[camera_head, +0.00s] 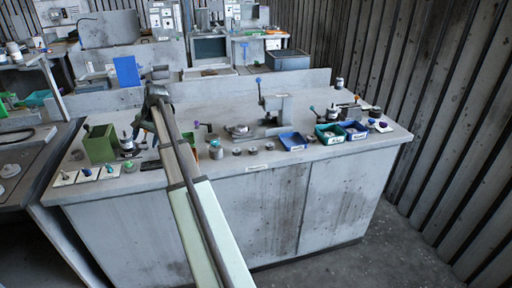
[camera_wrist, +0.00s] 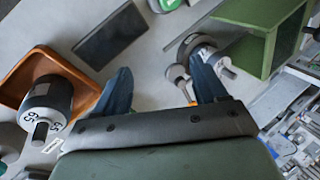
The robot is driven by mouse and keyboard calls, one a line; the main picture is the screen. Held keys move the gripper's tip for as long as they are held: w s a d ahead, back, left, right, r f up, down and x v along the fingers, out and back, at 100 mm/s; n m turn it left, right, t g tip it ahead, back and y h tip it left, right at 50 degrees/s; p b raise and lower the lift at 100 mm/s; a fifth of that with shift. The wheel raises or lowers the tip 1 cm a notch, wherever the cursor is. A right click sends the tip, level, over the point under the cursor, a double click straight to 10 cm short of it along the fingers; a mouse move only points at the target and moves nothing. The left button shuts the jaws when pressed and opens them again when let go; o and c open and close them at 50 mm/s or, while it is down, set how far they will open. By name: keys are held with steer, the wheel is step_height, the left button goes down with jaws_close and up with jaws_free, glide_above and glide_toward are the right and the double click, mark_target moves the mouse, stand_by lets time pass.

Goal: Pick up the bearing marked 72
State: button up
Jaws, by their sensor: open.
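I cannot make out a bearing marked 72 in either view. Several small round metal parts stand along the front of the bench in the head view, among them one grey disc (camera_head: 237,151) and another (camera_head: 269,146); their markings are too small to read. My gripper (camera_wrist: 163,86) is open, with two blue fingers apart and nothing between their tips. It hangs over the left part of the bench in the head view (camera_head: 147,122). A ring-shaped metal part (camera_wrist: 190,48) lies by the right fingertip in the wrist view, partly hidden.
A dark flat plate (camera_wrist: 111,35) and a green box (camera_wrist: 262,30) are near. Blue bins (camera_head: 293,141) and a press (camera_head: 274,105) stand farther right.

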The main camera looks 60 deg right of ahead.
steer(key=s+d+r+m+g+h, duration=0.1)
steer(key=s+d+r+g+h, duration=0.15)
steer(key=s+d, duration=1.45)
steer(key=m+g, duration=0.1)
steer(key=g, duration=0.1)
glide_above(270, 145)
steer(key=shift+y, duration=0.35)
steer(key=f, duration=0.5)
steer(key=shift+w+d+f, duration=0.2)
steer(key=shift+d+f, duration=0.05)
steer(key=shift+d, duration=0.15)
steer(key=shift+s+a+f, duration=0.1)
steer(key=shift+a+f, duration=0.1)
steer(key=shift+f, duration=0.9)
steer(key=shift+a+f, duration=0.15)
steer(key=shift+f, duration=1.45)
steer(key=c, duration=1.2)
